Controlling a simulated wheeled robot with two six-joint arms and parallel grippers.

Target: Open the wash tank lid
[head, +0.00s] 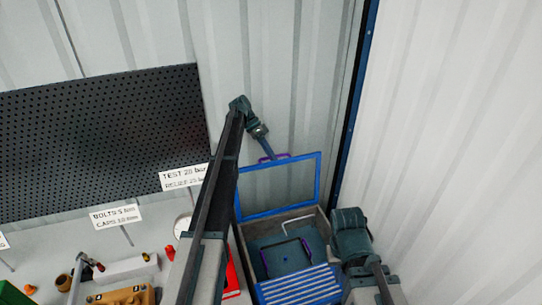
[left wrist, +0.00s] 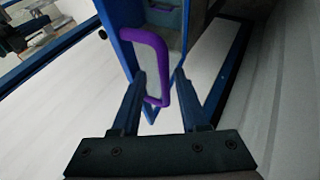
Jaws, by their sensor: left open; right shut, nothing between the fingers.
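The wash tank (head: 328,229) stands at the lower middle of the head view, its top uncovered. Its blue-framed lid (head: 318,175) is raised at the back, with a purple handle (head: 273,157) on its upper edge. My left gripper (head: 268,153) is at this handle, reaching down from above. In the left wrist view the purple handle (left wrist: 160,65) lies at and between the open fingers of my left gripper (left wrist: 158,80). The fingers are not closed on it. My right arm shows beside the tank's right side, but its fingertips are not visible.
Inside the tank are a dark part with a purple handle (head: 287,257) and a bent pale pipe (head: 305,225). A blue slatted rack (head: 298,286) covers the front. Corrugated walls are behind and right. A pegboard (head: 100,140) and a cluttered bench are left.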

